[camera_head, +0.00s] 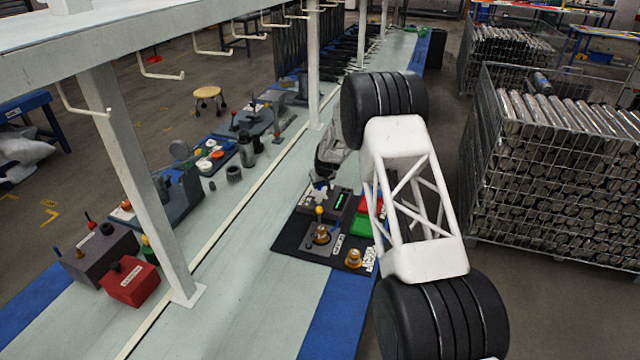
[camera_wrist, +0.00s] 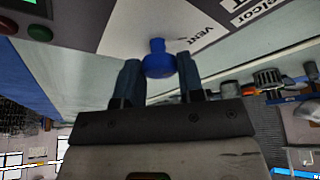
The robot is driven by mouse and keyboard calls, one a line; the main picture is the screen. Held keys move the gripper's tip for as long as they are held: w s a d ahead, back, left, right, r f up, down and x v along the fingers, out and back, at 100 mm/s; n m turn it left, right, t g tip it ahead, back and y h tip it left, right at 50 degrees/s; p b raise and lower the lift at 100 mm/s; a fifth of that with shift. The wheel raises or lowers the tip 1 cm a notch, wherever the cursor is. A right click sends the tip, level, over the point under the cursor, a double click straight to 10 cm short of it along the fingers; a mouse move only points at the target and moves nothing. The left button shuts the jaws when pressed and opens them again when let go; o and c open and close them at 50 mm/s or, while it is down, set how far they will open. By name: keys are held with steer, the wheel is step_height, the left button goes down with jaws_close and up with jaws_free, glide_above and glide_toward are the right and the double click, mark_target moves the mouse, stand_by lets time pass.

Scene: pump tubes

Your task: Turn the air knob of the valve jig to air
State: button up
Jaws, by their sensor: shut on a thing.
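A blue knob (camera_wrist: 157,62) stands on a light panel in the wrist view, between the two dark blue fingers of my gripper (camera_wrist: 158,72). My gripper is shut on this knob. A label that seems to read "VENT" lies to the right of the knob on the panel. In the head view the dark valve jig (camera_head: 311,199) stands on a black mat (camera_head: 287,243), and my gripper (camera_head: 318,184) is at its back left end.
A yellow ball knob (camera_head: 319,210) and brass fittings (camera_head: 353,257) are close in front. Red (camera_head: 364,203) and green (camera_head: 361,225) blocks lie right of the jig. A white post (camera_head: 140,190) and shelf stand left. A wire crate (camera_head: 560,160) of metal cylinders stands right.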

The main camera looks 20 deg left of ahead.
steer(key=shift+m, duration=0.5)
steer(key=shift+s+a+m+t+h, duration=0.1)
steer(key=shift+m+t+h, duration=0.45)
steer(key=shift+m, duration=1.05)
steer(key=shift+a+m+h, duration=0.1)
steer(key=shift+m+h, duration=0.95)
steer(key=shift+m, duration=1.45)
steer(key=m+h, duration=0.1)
steer(key=m, duration=0.3)
steer(key=shift+h, duration=0.4)
steer(key=shift+a+m+g+h, duration=0.1)
steer(key=shift+m+g+h, duration=0.25)
steer(key=shift+m, duration=0.85)
steer(key=shift+m+g+h, duration=0.2)
steer(key=shift+m+h, duration=0.15)
steer(key=shift+m, duration=0.85)
steer(key=o, duration=0.9)
